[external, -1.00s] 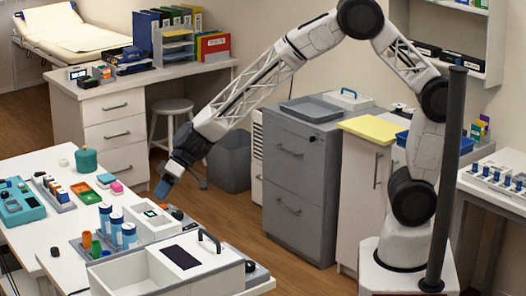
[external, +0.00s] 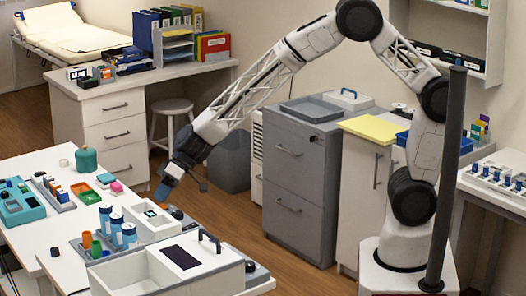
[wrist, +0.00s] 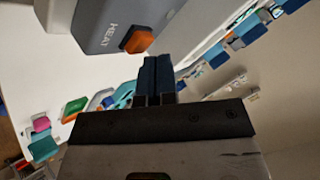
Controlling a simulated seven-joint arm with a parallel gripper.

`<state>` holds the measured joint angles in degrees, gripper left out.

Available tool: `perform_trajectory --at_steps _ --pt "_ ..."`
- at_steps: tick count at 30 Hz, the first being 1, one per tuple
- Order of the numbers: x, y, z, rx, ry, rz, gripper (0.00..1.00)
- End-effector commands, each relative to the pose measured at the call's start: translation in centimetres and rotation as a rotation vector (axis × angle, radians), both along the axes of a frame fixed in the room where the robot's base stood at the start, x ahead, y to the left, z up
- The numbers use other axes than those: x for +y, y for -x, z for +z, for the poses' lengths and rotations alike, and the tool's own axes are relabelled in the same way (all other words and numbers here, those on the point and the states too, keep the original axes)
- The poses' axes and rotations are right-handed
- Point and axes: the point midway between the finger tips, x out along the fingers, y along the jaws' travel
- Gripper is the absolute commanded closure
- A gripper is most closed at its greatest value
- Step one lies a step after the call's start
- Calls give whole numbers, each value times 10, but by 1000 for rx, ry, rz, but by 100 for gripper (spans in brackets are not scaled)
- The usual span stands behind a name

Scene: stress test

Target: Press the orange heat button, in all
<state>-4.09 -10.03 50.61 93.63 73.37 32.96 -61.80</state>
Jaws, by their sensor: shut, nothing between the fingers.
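The orange button (wrist: 138,41) shows in the wrist view, on the grey face of a device (wrist: 100,22) beside the printed word HEAT. My gripper (wrist: 157,62) is shut and empty, its blue fingertips just below and right of the button in that picture. A contact between them cannot be made out. In the external view my gripper (external: 163,190) hangs tilted downward just above the far right edge of the white table, close to a white device with a small dark display (external: 152,213). The orange button cannot be made out in the external view.
Blue-capped bottles (external: 128,234) stand left of the white device. A larger white box with a handle (external: 180,262) is in front. A teal jar (external: 86,159) and coloured trays (external: 85,193) lie farther left. A grey cabinet (external: 300,180) stands to the right, beyond open floor.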

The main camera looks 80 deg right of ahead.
Motion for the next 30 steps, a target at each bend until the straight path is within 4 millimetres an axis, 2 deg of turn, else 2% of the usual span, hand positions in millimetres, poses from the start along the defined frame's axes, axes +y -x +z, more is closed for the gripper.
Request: perform_trajectory --at_steps 30 --pt "0 0 -9 1 0 0 100"
